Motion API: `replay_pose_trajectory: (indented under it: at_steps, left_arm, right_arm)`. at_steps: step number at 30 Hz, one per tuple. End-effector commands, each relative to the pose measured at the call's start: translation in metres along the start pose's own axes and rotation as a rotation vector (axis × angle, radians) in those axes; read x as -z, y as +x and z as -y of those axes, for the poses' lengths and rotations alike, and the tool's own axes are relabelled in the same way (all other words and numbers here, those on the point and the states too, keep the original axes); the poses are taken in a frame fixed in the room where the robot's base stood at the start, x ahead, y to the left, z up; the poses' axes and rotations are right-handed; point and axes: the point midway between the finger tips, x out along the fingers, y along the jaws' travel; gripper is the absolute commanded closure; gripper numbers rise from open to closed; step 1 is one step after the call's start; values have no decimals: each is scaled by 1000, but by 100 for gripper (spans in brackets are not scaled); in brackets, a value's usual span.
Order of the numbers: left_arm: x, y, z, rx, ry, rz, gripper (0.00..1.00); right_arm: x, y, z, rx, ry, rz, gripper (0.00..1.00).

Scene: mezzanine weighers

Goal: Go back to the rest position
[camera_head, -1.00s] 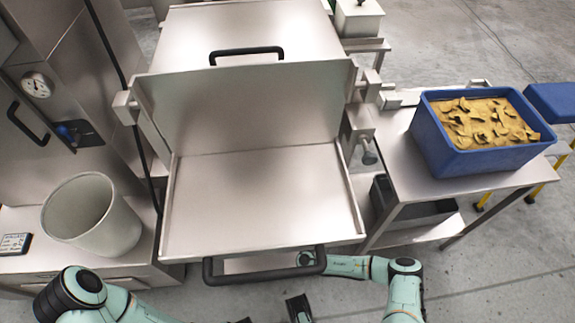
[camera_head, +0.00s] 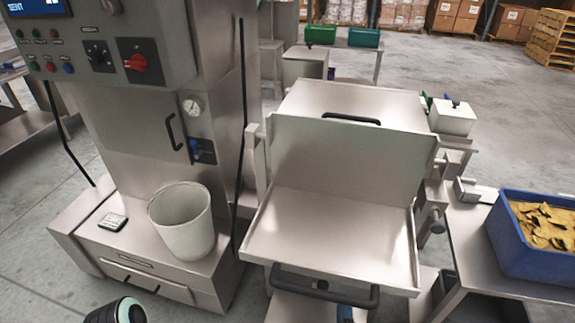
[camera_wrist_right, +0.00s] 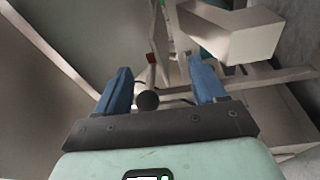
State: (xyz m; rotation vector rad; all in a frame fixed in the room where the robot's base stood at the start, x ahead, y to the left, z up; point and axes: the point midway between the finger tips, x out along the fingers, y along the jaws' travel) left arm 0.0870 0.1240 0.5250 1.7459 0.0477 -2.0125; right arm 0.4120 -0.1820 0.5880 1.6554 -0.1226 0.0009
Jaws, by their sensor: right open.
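My right gripper (camera_wrist_right: 163,85) shows in the right wrist view. Its two blue fingers are spread apart with nothing between them. Beyond them are a dark round knob (camera_wrist_right: 147,100) and pale metal parts, with no clear contact. In the head view neither gripper's fingers can be seen; a dark rounded part of my own arm shows at the lower left edge. My left gripper is out of view.
A steel tray (camera_head: 325,240) with a black front handle (camera_head: 325,286) stands ahead. A white bin (camera_head: 184,222) sits left of it on the machine's base (camera_head: 150,260). A blue crate (camera_head: 520,252) of yellowish pieces is on the right table (camera_head: 470,238). Open floor lies behind.

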Motion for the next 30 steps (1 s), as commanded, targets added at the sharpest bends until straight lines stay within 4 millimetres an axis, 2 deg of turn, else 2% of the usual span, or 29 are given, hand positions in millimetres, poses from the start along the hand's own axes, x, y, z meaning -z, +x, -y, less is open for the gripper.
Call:
replay_pose_trajectory:
  at_steps: [1,4,7,8,10,13,16,18,19,21,24,25,27,30]
  left_arm:
    - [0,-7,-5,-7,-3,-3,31]
    - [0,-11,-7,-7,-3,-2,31]
    - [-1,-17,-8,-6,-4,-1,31]
    - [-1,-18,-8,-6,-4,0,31]
    - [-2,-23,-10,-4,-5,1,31]
    - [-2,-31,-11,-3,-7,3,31]
    - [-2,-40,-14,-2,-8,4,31]
    - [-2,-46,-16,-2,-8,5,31]
    - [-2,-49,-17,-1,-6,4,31]
    - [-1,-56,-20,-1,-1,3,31]
    - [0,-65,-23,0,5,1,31]
    - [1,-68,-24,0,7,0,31]
    - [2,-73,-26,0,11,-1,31]
    - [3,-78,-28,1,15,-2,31]
  right_arm:
    - [27,-3,-18,-31,-45,-111,30]
    - [85,-22,-34,-84,-147,-353,30]
    - [144,-57,-48,-154,-275,-625,30]
    - [161,-71,-52,-179,-321,-713,30]
    - [196,-112,-57,-248,-435,-929,30]
    - [227,-182,-57,-373,-626,-1249,30]
    - [230,-257,-49,-545,-856,-1581,30]
    - [211,-305,-40,-703,-1044,-1811,30]
    - [200,-321,-36,-777,-1126,-1901,30]
    - [166,-348,-26,-968,-1323,-2084,30]
    - [114,-358,-20,-1275,-1606,-2267,30]
    - [100,-355,-21,1349,1664,2268,30]
    - [74,-344,-24,1357,1598,2007,30]
    - [52,-326,-32,1362,1530,1728,30]
